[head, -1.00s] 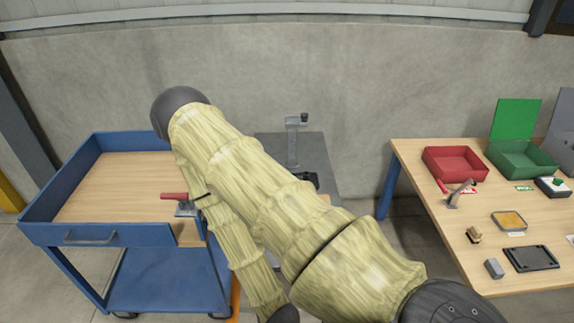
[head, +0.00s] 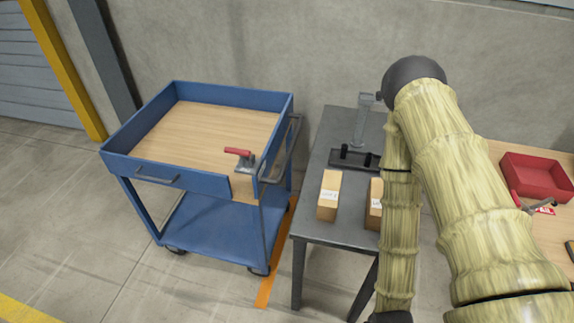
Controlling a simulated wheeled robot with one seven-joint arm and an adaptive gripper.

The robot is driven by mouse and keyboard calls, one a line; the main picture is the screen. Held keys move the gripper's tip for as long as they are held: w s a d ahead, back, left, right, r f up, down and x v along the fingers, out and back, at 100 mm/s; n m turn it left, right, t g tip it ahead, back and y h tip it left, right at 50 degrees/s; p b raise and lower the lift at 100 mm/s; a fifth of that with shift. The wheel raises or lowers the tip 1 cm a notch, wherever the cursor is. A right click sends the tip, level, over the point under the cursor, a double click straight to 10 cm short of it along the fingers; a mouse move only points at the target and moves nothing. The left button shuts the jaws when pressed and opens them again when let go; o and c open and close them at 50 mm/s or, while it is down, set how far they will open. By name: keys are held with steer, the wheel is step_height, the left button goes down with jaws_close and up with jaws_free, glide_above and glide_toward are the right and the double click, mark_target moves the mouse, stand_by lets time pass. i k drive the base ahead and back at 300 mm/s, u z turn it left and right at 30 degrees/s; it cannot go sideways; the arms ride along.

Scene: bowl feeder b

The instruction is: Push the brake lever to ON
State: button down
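The brake lever (head: 238,151) has a red handle and sits on a grey metal bracket at the front right corner of the blue cart (head: 180,178). The handle points left in the picture and lies close to level. No ON or OFF marking can be read from here. My arm, in a yellowish sleeve, rises at the right of the head view, bends at a dark elbow and runs down to the bottom edge. My gripper is outside the picture, so its fingers cannot be seen. The arm is apart from the lever, to its right.
A grey table (head: 325,228) stands right of the cart, holding two small boxes, one (head: 330,195) clear and one partly behind my arm, a black fixture (head: 355,156) and a metal post (head: 362,120). A wooden table with a red bin (head: 537,178) is at the far right. Floor left of the cart is clear.

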mark_target(245, 154)
steer(key=z, duration=1.1)
steer(key=k, duration=0.6)
steer(key=u, duration=1.2)
